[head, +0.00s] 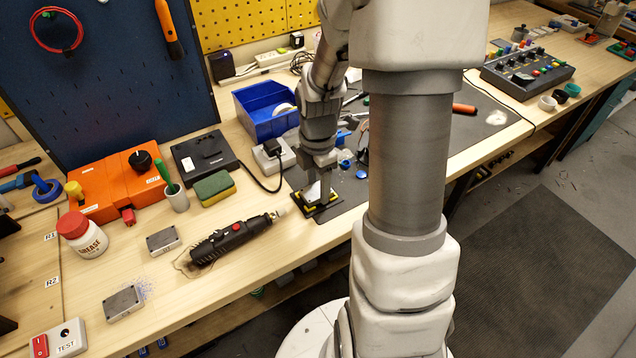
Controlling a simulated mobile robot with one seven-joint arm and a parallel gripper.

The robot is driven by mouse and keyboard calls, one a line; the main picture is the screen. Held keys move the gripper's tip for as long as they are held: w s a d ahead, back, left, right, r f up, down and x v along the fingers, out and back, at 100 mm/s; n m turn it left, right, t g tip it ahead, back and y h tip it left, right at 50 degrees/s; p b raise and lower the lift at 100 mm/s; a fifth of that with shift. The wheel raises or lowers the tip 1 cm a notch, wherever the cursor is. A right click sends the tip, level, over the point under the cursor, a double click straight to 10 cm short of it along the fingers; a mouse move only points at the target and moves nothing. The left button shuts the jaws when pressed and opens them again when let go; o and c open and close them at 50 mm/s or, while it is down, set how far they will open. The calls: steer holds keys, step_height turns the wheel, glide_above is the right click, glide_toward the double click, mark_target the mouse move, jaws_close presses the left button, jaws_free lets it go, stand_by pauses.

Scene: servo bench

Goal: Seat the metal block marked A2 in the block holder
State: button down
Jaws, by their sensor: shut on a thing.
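My gripper (322,186) points down at the front edge of the dark mat, shut on a light grey metal block (313,191). The block is at the black-and-yellow block holder (306,211), between or just above its yellow parts. My fingers hide much of it. I cannot tell whether it is seated, and I cannot read its marking. Two other grey metal blocks lie on the bench at the left: one (163,240) beside the rotary tool and one (123,303) nearer the front edge. Their markings are too small to read.
A black rotary tool (232,238) lies left of the holder. A grey adapter box (272,155) with a black cable and a blue bin (262,112) stand behind. A green-and-yellow sponge (215,188), a grease jar (84,236) and an orange case (118,182) stand further left.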

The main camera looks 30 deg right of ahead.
mark_target(318, 190)
steer(key=shift+c, duration=0.9)
jaws_free()
steer(key=shift+c, duration=1.2)
steer(key=shift+r, duration=0.15)
steer(key=shift+r+p, duration=3.2)
steer(key=shift+r, duration=0.15)
